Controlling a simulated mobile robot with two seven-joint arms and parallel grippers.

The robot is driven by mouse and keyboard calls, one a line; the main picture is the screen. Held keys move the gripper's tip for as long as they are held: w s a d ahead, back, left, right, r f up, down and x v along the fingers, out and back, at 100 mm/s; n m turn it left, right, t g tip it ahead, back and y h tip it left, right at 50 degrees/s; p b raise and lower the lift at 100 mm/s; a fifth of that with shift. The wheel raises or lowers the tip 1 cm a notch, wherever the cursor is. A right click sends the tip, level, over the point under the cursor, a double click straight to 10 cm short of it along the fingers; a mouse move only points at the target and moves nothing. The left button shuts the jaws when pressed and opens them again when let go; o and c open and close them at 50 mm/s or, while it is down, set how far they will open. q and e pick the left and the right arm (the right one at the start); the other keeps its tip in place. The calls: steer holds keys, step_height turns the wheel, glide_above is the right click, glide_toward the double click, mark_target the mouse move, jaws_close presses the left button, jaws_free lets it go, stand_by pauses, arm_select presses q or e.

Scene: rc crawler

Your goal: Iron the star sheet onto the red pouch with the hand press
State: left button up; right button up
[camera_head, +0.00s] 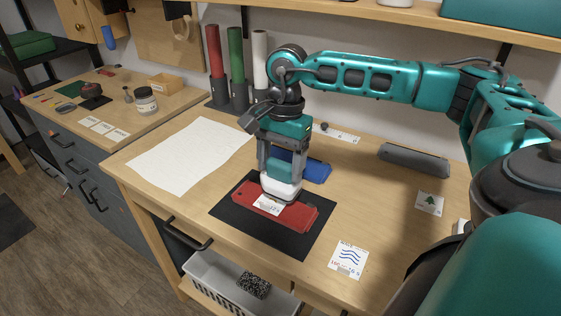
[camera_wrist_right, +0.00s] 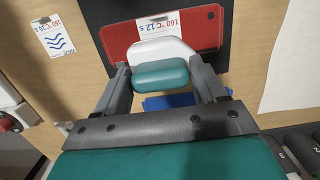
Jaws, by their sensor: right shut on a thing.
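My right gripper (camera_head: 280,172) is shut on the teal handle of the hand press (camera_head: 281,189), which has a white base. The press also shows between the fingers in the right wrist view (camera_wrist_right: 162,50). It is over the red pouch (camera_head: 299,217), covering part of a white sheet (camera_head: 268,206) on it. The sheet's visible edge reads "160°C 12 s" in the right wrist view (camera_wrist_right: 158,25); any star is hidden under the press. I cannot tell whether the press touches the sheet. The pouch lies flat on a black mat (camera_head: 236,224). My left gripper is not in view.
A blue pouch (camera_head: 316,171) lies just behind the mat, and a grey pouch (camera_head: 413,160) at the back right. A wave sheet (camera_head: 348,261) and a tree sheet (camera_head: 430,203) lie to the right. A large white sheet (camera_head: 190,152) covers the table's left side.

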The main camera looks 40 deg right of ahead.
steer(key=shift+f+b, duration=0.55)
steer(key=shift+f, duration=0.05)
stand_by(0.7)
steer(key=shift+s+f, duration=0.1)
steer(key=shift+f, duration=0.15)
stand_by(6.5)
